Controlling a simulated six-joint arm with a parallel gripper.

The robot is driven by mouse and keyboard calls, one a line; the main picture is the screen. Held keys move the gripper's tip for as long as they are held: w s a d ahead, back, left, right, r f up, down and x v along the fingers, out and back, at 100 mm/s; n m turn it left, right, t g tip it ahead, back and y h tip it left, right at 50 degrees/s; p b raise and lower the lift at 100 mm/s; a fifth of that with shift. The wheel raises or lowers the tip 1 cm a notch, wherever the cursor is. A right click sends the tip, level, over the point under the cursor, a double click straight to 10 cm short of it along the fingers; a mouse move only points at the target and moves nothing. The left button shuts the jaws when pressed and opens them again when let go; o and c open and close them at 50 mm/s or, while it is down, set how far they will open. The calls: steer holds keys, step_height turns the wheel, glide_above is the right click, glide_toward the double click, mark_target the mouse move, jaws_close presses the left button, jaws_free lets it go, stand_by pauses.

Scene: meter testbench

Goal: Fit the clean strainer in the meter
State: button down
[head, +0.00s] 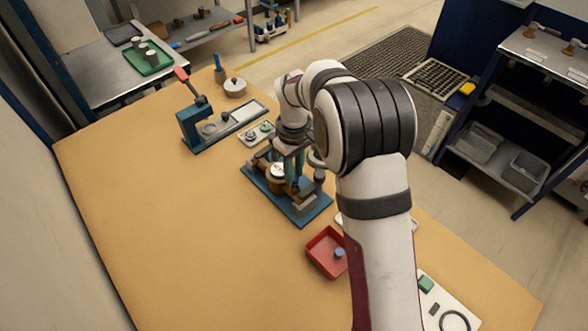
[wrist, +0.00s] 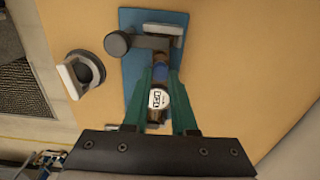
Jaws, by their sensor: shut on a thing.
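The meter (head: 277,172), with a brass-coloured body and a white dial, stands on a blue base plate (head: 314,210) on the bench. In the wrist view its dial (wrist: 157,98) shows between my fingers, with the base plate (wrist: 133,58) beyond. My gripper (head: 294,172) points down at the meter. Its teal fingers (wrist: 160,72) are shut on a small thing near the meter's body. That thing is mostly hidden, and I cannot tell for sure whether it is the strainer or whether it touches the meter. A small blue-grey round part (head: 339,253) lies in a red tray (head: 314,262).
A blue press with a red lever (head: 189,123) and a white round pot (head: 235,88) stand farther back. A small tray of parts (head: 257,133) is behind the meter. A white mat (head: 458,302) with a black ring lies at front right. The bench's left side is bare.

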steer(key=shift+f, duration=1.1)
stand_by(0.4)
steer(key=shift+c, duration=2)
jaws_free()
steer(key=shift+r, duration=0.1)
steer(key=shift+r, duration=3.45)
